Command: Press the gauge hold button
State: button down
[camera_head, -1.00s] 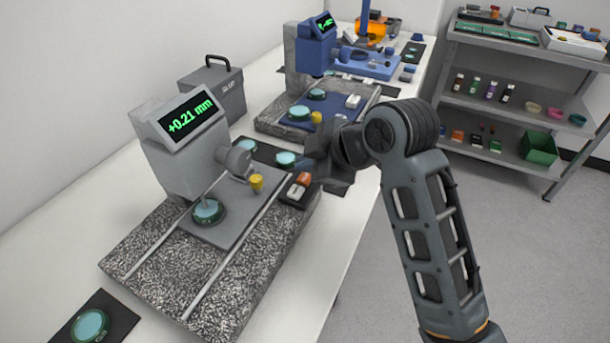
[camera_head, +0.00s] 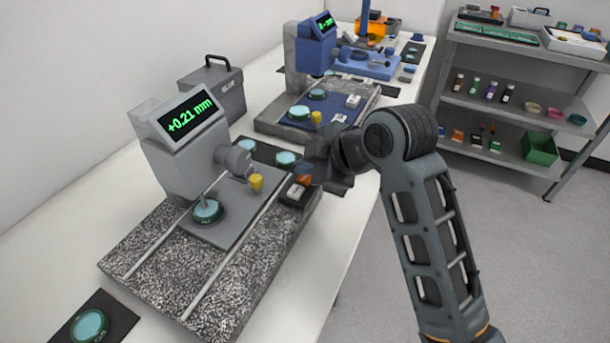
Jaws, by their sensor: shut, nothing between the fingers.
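The grey gauge (camera_head: 185,165) stands on a speckled granite base (camera_head: 145,250). Its screen (camera_head: 187,118) reads +0.21 mm in green. At the base's right side is a small dark button box with a white button (camera_head: 294,192) and an orange button (camera_head: 303,180). Labels on them are too small to read. My gripper (camera_head: 307,173) is shut and empty, pointing left and down right at the orange button, partly covering it. I cannot tell whether the fingertips touch it.
A yellow knob (camera_head: 256,182) stands on the stage, left of my gripper. A blue gauge (camera_head: 310,55) stands farther back, with white buttons on its base. Dark mats with discs lie on the white bench (camera_head: 345,235). A grey shelf rack stands at the back right.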

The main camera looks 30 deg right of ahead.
aim_at(308, 180)
jog(key=shift+f, duration=0.5)
dwell(0.5)
jog(key=shift+r, duration=0.1)
jog(key=shift+r+p, duration=0.7)
jog(key=shift+r, duration=0.15)
notch_tip(308, 180, up, 5)
jog(key=p, duration=0.4)
jog(key=shift+p, duration=0.4)
dwell(0.5)
